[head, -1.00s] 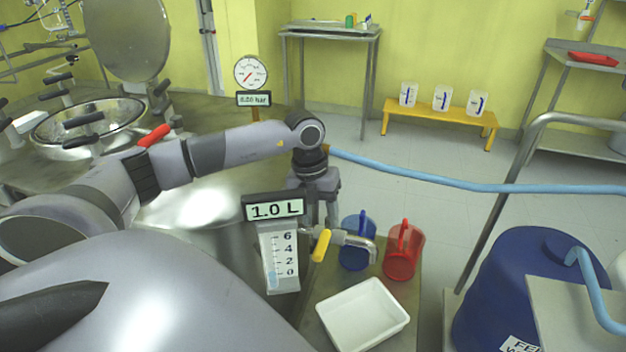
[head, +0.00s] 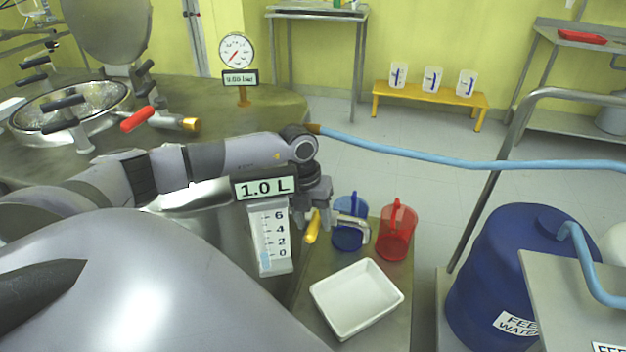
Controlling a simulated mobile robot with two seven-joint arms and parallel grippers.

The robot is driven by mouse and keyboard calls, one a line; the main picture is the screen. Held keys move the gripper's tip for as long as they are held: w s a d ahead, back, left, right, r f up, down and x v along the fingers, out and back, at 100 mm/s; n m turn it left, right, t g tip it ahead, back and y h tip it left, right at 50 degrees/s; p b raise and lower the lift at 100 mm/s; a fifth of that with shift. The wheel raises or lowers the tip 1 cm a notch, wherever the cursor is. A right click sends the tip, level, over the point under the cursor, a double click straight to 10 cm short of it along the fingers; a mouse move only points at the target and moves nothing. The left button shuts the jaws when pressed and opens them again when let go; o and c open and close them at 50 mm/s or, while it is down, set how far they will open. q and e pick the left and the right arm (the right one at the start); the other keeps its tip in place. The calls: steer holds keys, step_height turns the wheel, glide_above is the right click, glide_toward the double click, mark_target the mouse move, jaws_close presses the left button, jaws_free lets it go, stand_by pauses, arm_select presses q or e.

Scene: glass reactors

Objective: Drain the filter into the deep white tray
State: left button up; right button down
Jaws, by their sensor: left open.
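The deep white tray (head: 357,299) sits empty on a low metal stand below the drain outlet. The drain valve has a yellow handle (head: 312,227) and a metal spout (head: 352,228) that points right and bends down near the tray's back edge. A level gauge (head: 270,236) beside it has a display (head: 263,188) reading 1.0 L. My left gripper (head: 312,212) points down at the yellow handle, open, with its fingers close to the handle; I cannot tell if they touch it. My right gripper is out of view.
A blue jug (head: 349,207) and a red jug (head: 397,232) stand behind the tray. A pressure gauge (head: 236,50) stands on the vessel. A blue hose (head: 450,161) crosses behind. A blue feed-water drum (head: 515,280) stands at right.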

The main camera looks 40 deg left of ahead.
arm_select(q)
jaws_close()
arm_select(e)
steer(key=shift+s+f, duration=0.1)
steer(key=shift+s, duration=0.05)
arm_select(q)
steer(key=shift+d, duration=0.15)
steer(key=shift+w+d+r+n+p, duration=0.15)
steer(key=shift+w+d+n+p, duration=0.25)
steer(key=shift+n+p, duration=0.45)
steer(key=w+d+n+p, duration=0.1)
steer(key=n, duration=0.1)
steer(key=w+d+n+p, duration=0.1)
steer(key=w+n, duration=0.1)
steer(key=n, duration=0.1)
steer(key=w+d+n+t+y+p, duration=0.1)
steer(key=n, duration=0.2)
steer(key=shift+w+n, duration=0.25)
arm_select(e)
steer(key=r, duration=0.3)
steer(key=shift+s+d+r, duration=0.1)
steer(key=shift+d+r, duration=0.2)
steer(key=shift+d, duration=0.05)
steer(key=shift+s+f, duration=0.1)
